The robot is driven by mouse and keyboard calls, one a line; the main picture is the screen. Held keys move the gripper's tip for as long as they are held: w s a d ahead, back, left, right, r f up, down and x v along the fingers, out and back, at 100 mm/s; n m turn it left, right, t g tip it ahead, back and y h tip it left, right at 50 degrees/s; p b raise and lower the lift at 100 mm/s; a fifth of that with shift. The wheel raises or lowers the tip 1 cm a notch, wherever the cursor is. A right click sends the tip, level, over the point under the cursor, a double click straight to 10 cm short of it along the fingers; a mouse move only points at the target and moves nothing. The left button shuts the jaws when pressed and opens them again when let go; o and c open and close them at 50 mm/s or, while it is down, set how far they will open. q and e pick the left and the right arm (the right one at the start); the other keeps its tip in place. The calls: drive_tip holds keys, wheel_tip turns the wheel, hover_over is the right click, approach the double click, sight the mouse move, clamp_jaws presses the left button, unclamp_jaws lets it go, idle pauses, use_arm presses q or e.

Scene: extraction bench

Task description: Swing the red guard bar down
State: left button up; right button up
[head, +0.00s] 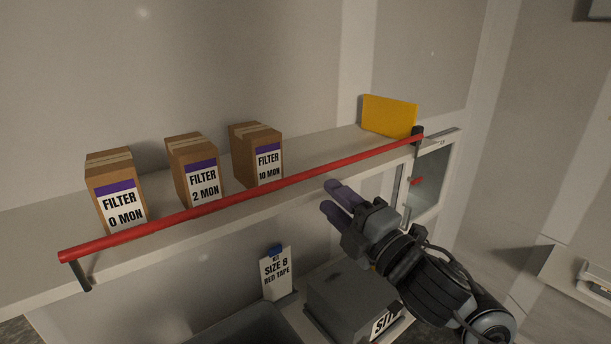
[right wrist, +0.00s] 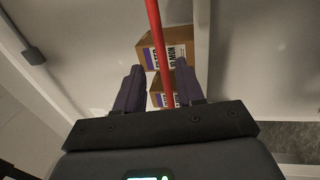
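The red guard bar (head: 250,195) runs along the front of the shelf, from a black bracket at the near left to a dark pivot block (head: 417,134) at the far right. It stands up in front of the filter boxes. My right gripper (head: 330,196) is open and empty, just in front of and below the bar's right half, apart from it in the head view. In the right wrist view, the bar (right wrist: 157,40) shows in the gap between the two purple fingers (right wrist: 159,68); I cannot tell its depth there. My left gripper is out of view.
Filter boxes marked 0 MON (head: 118,195), 2 MON (head: 194,172) and 10 MON (head: 257,157) stand on the shelf (head: 30,235). A yellow block (head: 389,116) sits at the shelf's right end. Below are a sign card (head: 276,273) and a grey box (head: 345,298).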

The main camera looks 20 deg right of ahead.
sight(308, 177)
drive_tip(key=p+x, duration=0.2)
drive_tip(key=x, duration=0.5)
drive_tip(key=shift+w+a+r, duration=0.1)
drive_tip(key=shift+w, duration=0.2)
drive_tip(key=shift+w+a, duration=0.15)
drive_tip(key=shift+w, duration=0.35)
drive_tip(key=shift+c, duration=0.3)
clamp_jaws()
